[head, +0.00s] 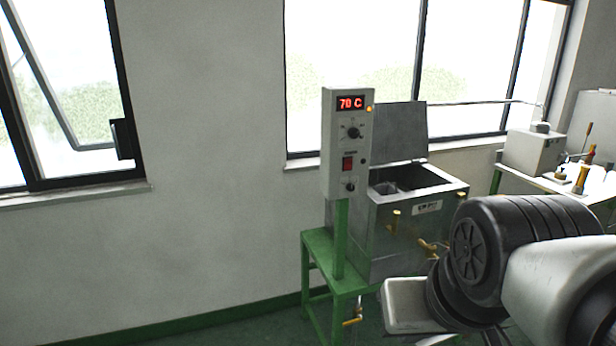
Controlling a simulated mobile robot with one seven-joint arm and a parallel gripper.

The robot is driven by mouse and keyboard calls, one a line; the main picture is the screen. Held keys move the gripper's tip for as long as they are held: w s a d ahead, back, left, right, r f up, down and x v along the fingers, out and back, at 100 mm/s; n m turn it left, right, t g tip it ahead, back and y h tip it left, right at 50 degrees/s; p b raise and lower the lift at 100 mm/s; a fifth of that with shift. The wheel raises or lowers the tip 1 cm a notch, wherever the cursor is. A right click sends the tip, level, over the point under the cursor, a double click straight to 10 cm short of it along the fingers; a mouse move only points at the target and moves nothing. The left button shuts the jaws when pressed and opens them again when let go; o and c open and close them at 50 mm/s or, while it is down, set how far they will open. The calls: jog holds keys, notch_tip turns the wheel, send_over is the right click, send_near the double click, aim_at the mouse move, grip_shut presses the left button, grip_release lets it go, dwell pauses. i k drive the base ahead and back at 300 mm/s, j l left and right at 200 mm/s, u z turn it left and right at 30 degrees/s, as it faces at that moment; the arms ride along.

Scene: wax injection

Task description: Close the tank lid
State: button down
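The wax tank (405,222) is a grey metal box on a green stand, with brass valves on its front. Its lid (399,131) is open, standing nearly upright at the back of the tank and leaning against nothing I can make out. The tank's opening shows dark inside, with a grey part in it. My arm crosses the lower right, in front of and to the right of the tank. My gripper's fingers cannot be made out; the end of the arm is hidden or out of the picture.
A control box (347,145) reading 70 C stands on a green post at the tank's left front. A green bench (557,186) with a grey box (534,150) and brass tools is at the right. Windows are behind. The floor and wall at left are clear.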

aim_at(400, 129)
jog(key=i+j, duration=0.1)
jog(key=j, duration=0.25)
jog(key=i+j+z, duration=0.15)
jog(key=j, duration=0.6)
jog(key=i+j+z, duration=0.15)
jog(key=i+j, duration=0.2)
jog(key=i+j+z, duration=0.1)
jog(key=i+j, duration=0.25)
jog(key=j, duration=0.3)
jog(key=i+j+z, duration=0.25)
jog(key=i+j, duration=0.85)
jog(key=i, duration=0.2)
jog(key=i+j+z, duration=0.1)
jog(key=i+j, duration=0.15)
jog(key=i, duration=0.2)
